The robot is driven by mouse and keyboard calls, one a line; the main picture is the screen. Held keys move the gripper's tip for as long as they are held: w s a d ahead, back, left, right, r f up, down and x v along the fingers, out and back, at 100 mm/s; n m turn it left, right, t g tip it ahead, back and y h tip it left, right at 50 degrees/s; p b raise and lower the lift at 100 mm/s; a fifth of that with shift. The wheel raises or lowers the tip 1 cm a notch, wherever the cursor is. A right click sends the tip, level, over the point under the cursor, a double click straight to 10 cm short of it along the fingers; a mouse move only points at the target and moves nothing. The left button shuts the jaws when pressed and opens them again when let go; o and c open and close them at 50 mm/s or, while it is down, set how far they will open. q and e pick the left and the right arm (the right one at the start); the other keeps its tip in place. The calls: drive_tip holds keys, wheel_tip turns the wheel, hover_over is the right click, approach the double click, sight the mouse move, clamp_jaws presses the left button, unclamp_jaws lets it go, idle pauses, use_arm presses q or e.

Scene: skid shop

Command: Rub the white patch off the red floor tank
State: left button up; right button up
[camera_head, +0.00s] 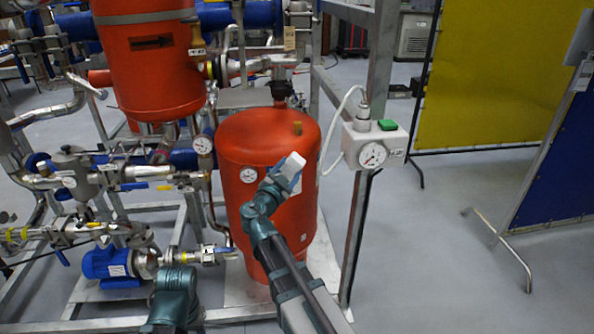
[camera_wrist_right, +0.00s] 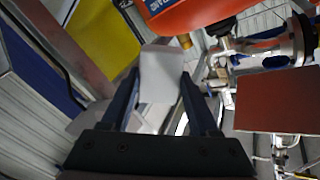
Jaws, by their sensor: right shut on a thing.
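The red floor tank (camera_head: 245,150) stands upright on the floor in the middle of the head view. A small pale mark (camera_head: 303,237) shows low on its right side; I cannot tell whether it is the white patch or a label. My right gripper (camera_head: 287,174) is in front of the tank's upper right side and hides part of it. It is shut on a white block (camera_head: 293,166), which also shows between the fingers in the right wrist view (camera_wrist_right: 162,75). I cannot tell whether the block touches the tank.
A grey box with a dial (camera_head: 376,146) is on the metal post to the right, with a white cable. A second red tank (camera_head: 150,70), pipes and a blue pump (camera_head: 108,264) crowd the left.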

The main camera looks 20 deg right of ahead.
drive_tip(key=w+a+f+n+t+y+b, duration=0.1)
drive_tip(key=a+f+b, duration=0.2)
drive_tip(key=f+b, duration=0.7)
drive_tip(key=w+a+f+n+t+y+b, duration=0.1)
drive_tip(key=a+f+b, duration=0.3)
drive_tip(key=f+b, duration=0.7)
drive_tip(key=w+a+f+n+t+y+b, duration=0.1)
drive_tip(key=a+f+n+y+b, duration=0.1)
drive_tip(key=f+b, duration=0.9)
drive_tip(key=shift+w+a+f+t+y, duration=0.35)
drive_tip(key=shift+a+f+y, duration=0.35)
drive_tip(key=shift+a+f, duration=0.3)
drive_tip(key=shift+w, duration=0.1)
drive_tip(key=shift+x, duration=2.9)
drive_tip(key=shift+x, duration=1.15)
drive_tip(key=shift+d, duration=0.1)
drive_tip(key=shift+s+d, duration=1)
drive_tip(key=shift+d, duration=0.8)
drive_tip(key=w+a, duration=0.2)
drive_tip(key=a, duration=0.1)
drive_tip(key=shift+a, duration=0.3)
